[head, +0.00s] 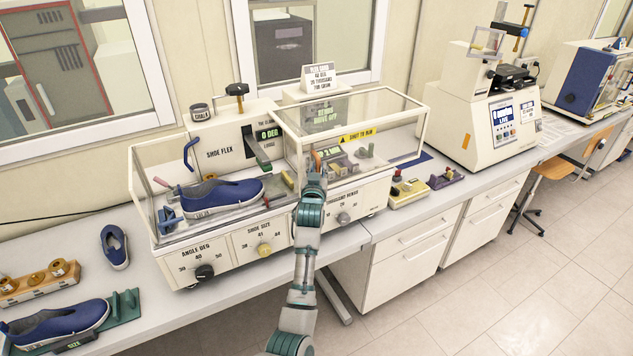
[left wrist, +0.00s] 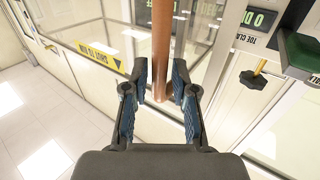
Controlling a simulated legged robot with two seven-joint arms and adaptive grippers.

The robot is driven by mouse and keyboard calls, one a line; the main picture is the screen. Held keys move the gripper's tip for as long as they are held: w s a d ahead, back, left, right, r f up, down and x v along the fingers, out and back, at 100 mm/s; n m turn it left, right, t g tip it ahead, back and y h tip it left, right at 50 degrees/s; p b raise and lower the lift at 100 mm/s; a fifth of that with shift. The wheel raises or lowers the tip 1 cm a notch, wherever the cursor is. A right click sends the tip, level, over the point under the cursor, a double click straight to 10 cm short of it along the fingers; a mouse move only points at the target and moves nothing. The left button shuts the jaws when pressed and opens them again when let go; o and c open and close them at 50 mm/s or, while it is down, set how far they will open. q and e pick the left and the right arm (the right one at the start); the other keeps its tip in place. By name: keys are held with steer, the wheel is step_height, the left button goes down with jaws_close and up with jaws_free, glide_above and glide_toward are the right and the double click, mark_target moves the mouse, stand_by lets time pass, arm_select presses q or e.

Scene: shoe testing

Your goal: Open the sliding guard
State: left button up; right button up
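The sliding guard (head: 405,104) is a clear box with a cream frame and a yellow "shut to run" label. It sits over the right part of the shoe flex machine (head: 215,245); the left part of the machine, with a blue shoe (head: 222,196), is outside it. A copper-coloured upright handle (left wrist: 162,45) stands at the guard in the left wrist view. My left gripper (left wrist: 162,72) is open, with its fingers on either side of the handle. In the head view my left gripper (head: 316,170) is at the guard's front left. My right gripper is in neither view.
A black and a yellow knob (head: 264,250) are on the machine's front. A green toe clamp lever (head: 258,152) is left of the guard. A small yellow fixture (head: 408,190) stands right of the machine. Blue shoes (head: 60,322) lie on the bench at left.

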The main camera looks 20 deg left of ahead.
arm_select(q)
steer(key=v, duration=1)
steer(key=shift+s, duration=0.3)
steer(key=shift+d, duration=0.1)
